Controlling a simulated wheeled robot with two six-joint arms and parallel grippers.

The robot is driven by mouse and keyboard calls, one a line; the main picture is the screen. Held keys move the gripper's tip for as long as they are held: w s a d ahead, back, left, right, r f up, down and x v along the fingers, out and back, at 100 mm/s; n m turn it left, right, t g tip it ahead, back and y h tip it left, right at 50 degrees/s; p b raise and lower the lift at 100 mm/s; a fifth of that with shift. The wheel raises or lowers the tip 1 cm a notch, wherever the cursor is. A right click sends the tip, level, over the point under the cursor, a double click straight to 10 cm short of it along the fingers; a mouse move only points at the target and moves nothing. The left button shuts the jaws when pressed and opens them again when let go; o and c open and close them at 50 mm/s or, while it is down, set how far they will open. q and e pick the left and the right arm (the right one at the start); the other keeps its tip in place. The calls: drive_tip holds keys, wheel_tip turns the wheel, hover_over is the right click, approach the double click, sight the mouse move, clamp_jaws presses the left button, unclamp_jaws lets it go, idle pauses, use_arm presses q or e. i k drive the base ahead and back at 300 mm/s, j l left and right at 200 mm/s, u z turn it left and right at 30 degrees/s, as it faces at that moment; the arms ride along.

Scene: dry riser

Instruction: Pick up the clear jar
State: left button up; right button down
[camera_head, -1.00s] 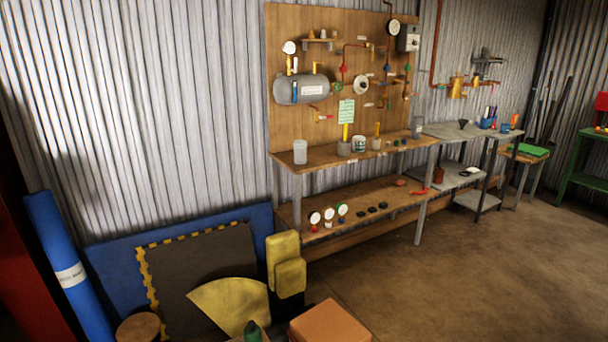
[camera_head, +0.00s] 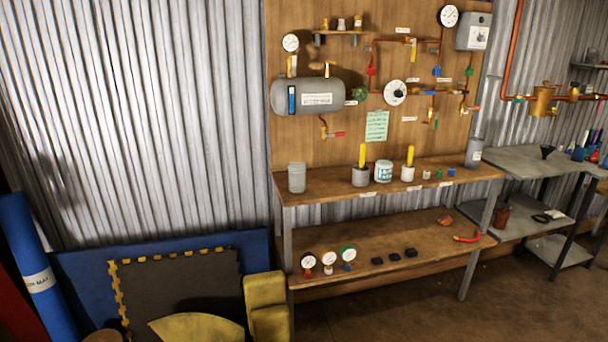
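The clear jar (camera_head: 297,177) stands upright near the left end of the wooden bench's upper shelf (camera_head: 328,188). It looks pale and translucent, and I cannot make out anything inside it. Open shelf surface lies between it and a grey pot with a yellow stick (camera_head: 361,168) to its right. Neither of my grippers shows in the head view.
Further right on the shelf stand a white labelled tub (camera_head: 383,171), another yellow-stick pot (camera_head: 408,168) and a grey cylinder (camera_head: 474,152). A grey tank (camera_head: 307,97) hangs above. Mats (camera_head: 185,285) and yellow pads (camera_head: 265,303) lean at the lower left. Brown floor is open at lower right.

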sight(298, 169)
drive_tip(key=i+l+u, duration=0.1)
drive_tip(key=l, duration=0.25)
drive_tip(key=i+l+u, duration=0.1)
drive_tip(key=i+l, duration=0.15)
drive_tip(key=l, duration=0.15)
drive_tip(key=i+l+u, duration=0.1)
drive_tip(key=l, duration=0.3)
drive_tip(key=i+l+u, duration=0.1)
drive_tip(key=l, duration=0.3)
drive_tip(key=i+l+u, duration=0.15)
drive_tip(key=l, duration=0.3)
drive_tip(key=i+l+u, duration=0.1)
drive_tip(key=l, duration=0.35)
drive_tip(key=i, duration=0.1)
